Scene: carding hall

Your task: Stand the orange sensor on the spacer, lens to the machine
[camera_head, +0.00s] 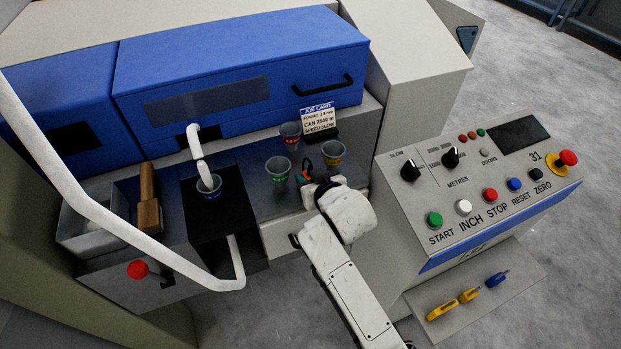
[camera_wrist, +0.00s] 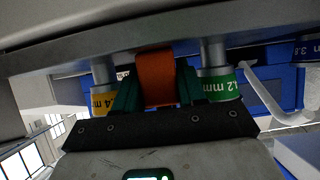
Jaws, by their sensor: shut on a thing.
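The orange sensor (camera_wrist: 155,75) is held between the green fingers of my gripper (camera_wrist: 155,95) in the wrist view. In the head view, only a small orange part of the sensor (camera_head: 305,166) shows beyond my gripper (camera_head: 308,181), which is over the right part of the grey worktop. My wrist and arm hide the rest. Which way the lens faces cannot be told. I cannot make out the spacer in either view. The blue machine (camera_head: 220,60) stands behind the worktop.
Close around my gripper stand a green-banded funnel (camera_head: 278,170), a yellow-banded funnel (camera_head: 333,153) and a red-banded funnel (camera_head: 290,135). A blue-banded funnel (camera_head: 209,186) is under the white spout. A job card (camera_head: 318,119) stands behind. The button panel (camera_head: 470,190) is at right.

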